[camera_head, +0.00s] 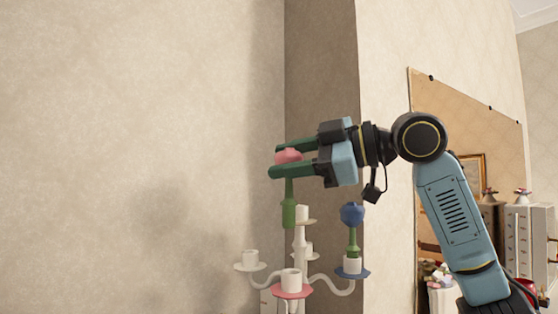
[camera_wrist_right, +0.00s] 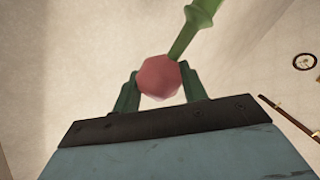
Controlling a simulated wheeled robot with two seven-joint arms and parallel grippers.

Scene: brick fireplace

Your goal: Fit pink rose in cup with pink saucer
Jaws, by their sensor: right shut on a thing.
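My right gripper (camera_head: 290,159) is shut on the pink rose (camera_head: 288,156), with its green fingers on either side of the bloom. The rose's green stem (camera_head: 288,205) hangs down, close to upright, above the candelabra. The rose also shows between the fingers in the right wrist view (camera_wrist_right: 158,77). The white cup (camera_head: 291,281) with the pink saucer (camera_head: 291,292) is at the front of the candelabra, below the stem and apart from it. My left gripper is not in view.
A blue rose (camera_head: 352,214) stands in the cup with the blue saucer (camera_head: 352,272), right of the pink one. A white cup (camera_head: 250,258) with a pale saucer is at the left. The candelabra's central post (camera_head: 301,240) rises just right of the stem. A framed board (camera_head: 455,130) and drawers (camera_head: 525,240) are farther right.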

